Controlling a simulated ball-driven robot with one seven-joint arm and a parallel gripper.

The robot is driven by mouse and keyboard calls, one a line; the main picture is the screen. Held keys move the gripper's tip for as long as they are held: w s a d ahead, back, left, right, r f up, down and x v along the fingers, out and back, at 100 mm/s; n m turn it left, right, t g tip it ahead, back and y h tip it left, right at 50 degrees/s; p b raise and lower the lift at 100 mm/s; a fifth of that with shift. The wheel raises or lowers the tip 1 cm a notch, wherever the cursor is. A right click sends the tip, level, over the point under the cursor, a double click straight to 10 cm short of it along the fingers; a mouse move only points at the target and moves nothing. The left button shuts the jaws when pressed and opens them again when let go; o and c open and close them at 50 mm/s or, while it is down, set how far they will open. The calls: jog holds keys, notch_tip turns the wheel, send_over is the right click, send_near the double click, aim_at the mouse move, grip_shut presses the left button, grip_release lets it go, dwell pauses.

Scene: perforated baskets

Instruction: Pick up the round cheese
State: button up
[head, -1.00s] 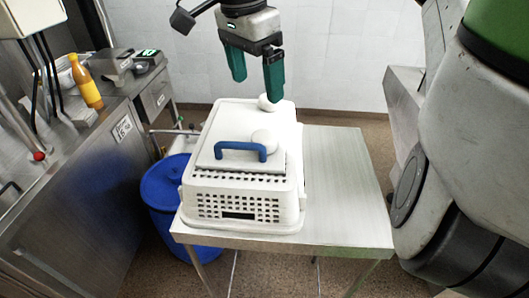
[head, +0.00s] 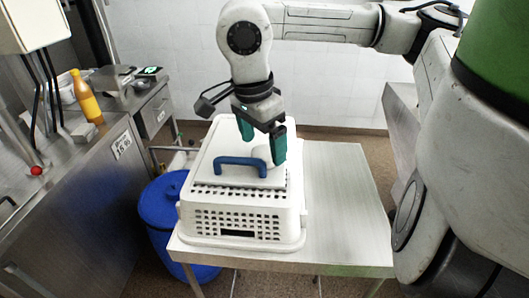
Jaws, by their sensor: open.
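A white round cheese (head: 262,152) shows just behind the blue handle of a white board on the white perforated basket (head: 237,222). It is partly covered by my gripper. My gripper (head: 261,150) has two green fingers, pointing down and apart, with nothing clamped. In the picture one finger is to the upper left of the cheese and the other overlaps its right side. Whether they touch it I cannot tell. A second white round piece, seen earlier at the far end of the basket, is hidden behind my gripper.
The blue handle (head: 241,164) stands up close in front of the fingers. The basket is on a steel table (head: 345,205) with free room on its right. A blue bin (head: 160,210) stands to the left, beside a steel counter (head: 75,185).

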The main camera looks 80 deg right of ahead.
jog(key=shift+s+d+f, duration=0.1)
jog(key=shift+d+f, duration=0.05)
jog(key=shift+f, duration=1.15)
jog(key=shift+c, duration=0.3)
jog(key=c, duration=1.1)
jog(key=shift+r, duration=0.55)
notch_tip(320, 180, up, 2)
jog(key=shift+s+r+b, duration=0.15)
jog(key=shift+b, duration=0.5)
jog(key=s+a+r, duration=0.2)
jog(key=s+r, duration=0.1)
jog(key=s+a+r+b, duration=0.1)
jog(key=s+a+r, duration=0.2)
jog(key=s, duration=0.1)
jog(key=s+a+r+b, duration=0.1)
jog(key=s+a+r, duration=0.1)
jog(key=s+r, duration=0.1)
jog(key=shift+s+a+r, duration=0.3)
jog(key=shift+s+a, duration=0.1)
jog(key=shift+s, duration=0.3)
